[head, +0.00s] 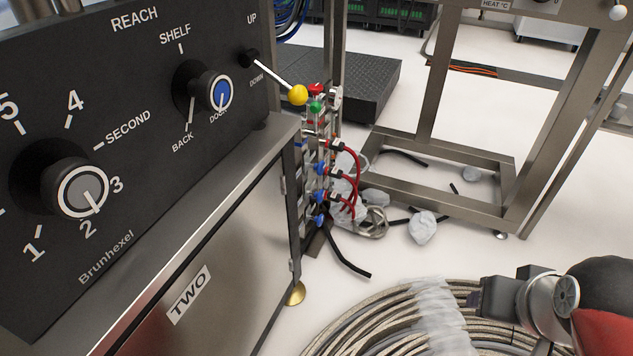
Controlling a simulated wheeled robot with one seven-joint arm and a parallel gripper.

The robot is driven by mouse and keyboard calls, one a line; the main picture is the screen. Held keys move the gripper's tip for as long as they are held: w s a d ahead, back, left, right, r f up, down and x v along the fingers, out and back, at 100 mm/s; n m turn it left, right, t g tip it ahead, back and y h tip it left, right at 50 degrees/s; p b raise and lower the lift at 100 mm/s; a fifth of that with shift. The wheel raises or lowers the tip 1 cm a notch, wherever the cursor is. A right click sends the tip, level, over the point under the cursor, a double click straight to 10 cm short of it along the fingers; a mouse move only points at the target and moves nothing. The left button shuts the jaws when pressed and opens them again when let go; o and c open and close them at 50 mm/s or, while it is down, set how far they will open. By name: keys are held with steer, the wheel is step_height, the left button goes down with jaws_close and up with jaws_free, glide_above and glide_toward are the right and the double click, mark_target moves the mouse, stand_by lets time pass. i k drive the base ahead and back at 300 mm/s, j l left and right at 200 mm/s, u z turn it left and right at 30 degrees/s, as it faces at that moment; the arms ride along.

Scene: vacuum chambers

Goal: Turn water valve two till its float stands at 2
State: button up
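A narrow water manifold (312,165) stands upright beyond the right end of the steel cabinet. It carries small blue handles (319,195), red hoses, and a red and a green knob (316,106) at its top. It is seen nearly edge-on, so I cannot tell which valve is number two, and no float or scale can be read. What looks like my gripper (482,296) comes in from the lower right on a silver and red-black arm, far from the manifold. Its fingertips cannot be made out.
A black panel (130,130) with dials fills the left, on a steel cabinet labelled TWO (189,294). A yellow-balled lever (298,95) juts toward the manifold. A cable coil (390,325) lies low in front; crumpled plastic (422,228) and a steel frame (445,195) stand beyond.

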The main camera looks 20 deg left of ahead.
mark_target(319, 195)
steer(key=i+j, duration=0.7)
steer(key=i, duration=0.15)
